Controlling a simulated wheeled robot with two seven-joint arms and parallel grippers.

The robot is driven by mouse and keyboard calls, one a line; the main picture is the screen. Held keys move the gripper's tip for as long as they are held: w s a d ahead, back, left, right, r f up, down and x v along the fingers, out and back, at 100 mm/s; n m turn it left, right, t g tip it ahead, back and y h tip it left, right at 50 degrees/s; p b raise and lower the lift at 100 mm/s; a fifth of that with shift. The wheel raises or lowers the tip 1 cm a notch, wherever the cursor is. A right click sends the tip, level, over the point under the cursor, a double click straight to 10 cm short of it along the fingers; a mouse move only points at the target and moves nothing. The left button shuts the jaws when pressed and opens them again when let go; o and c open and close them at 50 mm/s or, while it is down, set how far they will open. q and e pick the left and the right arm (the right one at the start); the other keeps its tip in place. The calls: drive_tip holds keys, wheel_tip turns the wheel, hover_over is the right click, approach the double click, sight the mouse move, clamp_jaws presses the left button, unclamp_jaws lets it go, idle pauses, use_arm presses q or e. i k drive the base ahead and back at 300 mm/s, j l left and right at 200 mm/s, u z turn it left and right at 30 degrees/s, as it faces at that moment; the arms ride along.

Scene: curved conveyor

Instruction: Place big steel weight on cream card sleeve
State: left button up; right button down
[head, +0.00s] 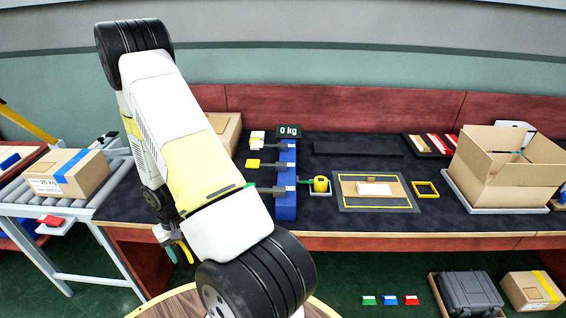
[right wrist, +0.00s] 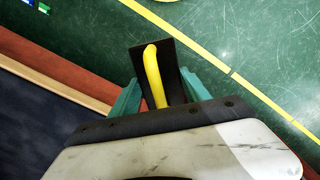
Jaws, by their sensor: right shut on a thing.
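My right gripper (right wrist: 152,92) has teal fingers on either side of a dark flat block with a yellow handle (right wrist: 153,72), and is shut on it. In the head view the right gripper (head: 183,250) hangs over the floor in front of the bench, small and partly behind my arm. A pale cream piece, likely the cream card sleeve (head: 374,189), lies on brown card inside a yellow-outlined mat (head: 352,206) on the bench. The left gripper is not in view.
A blue rack (head: 286,205) and a small yellow object (head: 320,184) stand left of the mat. A yellow square frame (head: 426,189) and an open carton (head: 508,165) are to its right. A roller conveyor (head: 112,178) carries a box at left. The bench's front edge lies near the gripper.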

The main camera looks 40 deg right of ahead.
sight(374, 189)
drive_tip(key=k+l, duration=0.25)
drive_tip(key=l, duration=0.15)
drive_tip(key=k+l+z, duration=0.15)
drive_tip(key=k+l, duration=0.4)
drive_tip(key=l, duration=0.2)
